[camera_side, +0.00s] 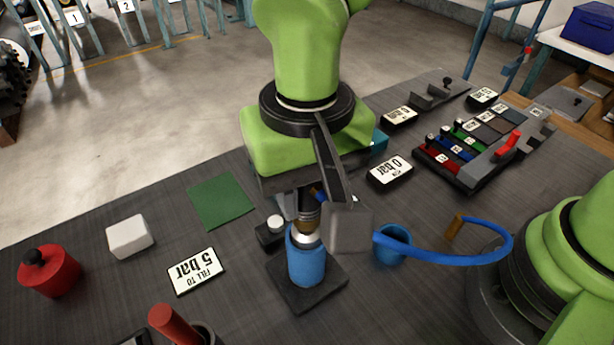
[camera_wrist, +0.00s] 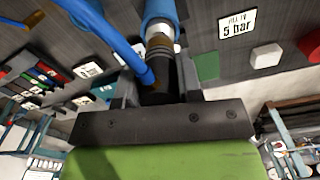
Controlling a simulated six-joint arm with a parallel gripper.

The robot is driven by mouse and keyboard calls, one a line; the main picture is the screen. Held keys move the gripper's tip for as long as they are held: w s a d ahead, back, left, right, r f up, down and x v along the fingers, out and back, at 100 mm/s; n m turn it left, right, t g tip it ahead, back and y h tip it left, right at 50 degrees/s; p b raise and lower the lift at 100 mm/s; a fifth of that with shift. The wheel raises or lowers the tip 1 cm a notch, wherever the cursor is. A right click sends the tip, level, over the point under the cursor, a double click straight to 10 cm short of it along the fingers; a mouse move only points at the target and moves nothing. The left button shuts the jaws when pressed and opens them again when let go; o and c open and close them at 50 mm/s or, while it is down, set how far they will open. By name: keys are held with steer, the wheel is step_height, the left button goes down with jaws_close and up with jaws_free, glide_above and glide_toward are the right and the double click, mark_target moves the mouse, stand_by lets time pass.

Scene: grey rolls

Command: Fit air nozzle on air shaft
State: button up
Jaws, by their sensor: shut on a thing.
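The air shaft (camera_side: 307,262) is a blue upright cylinder with a metal top, standing on a dark square plate (camera_side: 285,280) in the side view. My gripper (camera_side: 322,212) is directly above it, pointing down. The gripper is shut on the air nozzle (camera_wrist: 158,75), a black body with a brass-coloured end. The nozzle's brass end (camera_side: 308,217) meets the metal top of the shaft in the side view; I cannot tell how far it is seated. In the wrist view the nozzle lines up with the blue shaft (camera_wrist: 160,12). A gripper finger partly hides the joint.
A blue hose (camera_side: 440,258) loops right from the nozzle, past a blue cup (camera_side: 392,245). A "0 bar" display (camera_side: 390,170) and a switch panel (camera_side: 470,150) lie behind. A "5 bar" card (camera_side: 195,271), white block (camera_side: 130,236) and red knobbed object (camera_side: 48,272) are left.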

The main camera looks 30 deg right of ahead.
steer(key=shift+f, duration=0.4)
steer(key=o, duration=1.1)
step_height(320, 180, up, 10)
steer(key=shift+f, duration=0.1)
steer(key=shift+d+r, duration=0.2)
steer(key=d+r+t+y, duration=0.2)
steer(key=d+r, duration=0.3)
steer(key=d, duration=0.6)
steer(key=s+d+m+t, duration=0.1)
steer(key=s+d+t, duration=0.4)
steer(key=s+d, duration=0.2)
steer(key=shift+s+d+m, duration=0.3)
steer(key=shift+d+m, duration=0.1)
steer(key=shift+d, duration=0.55)
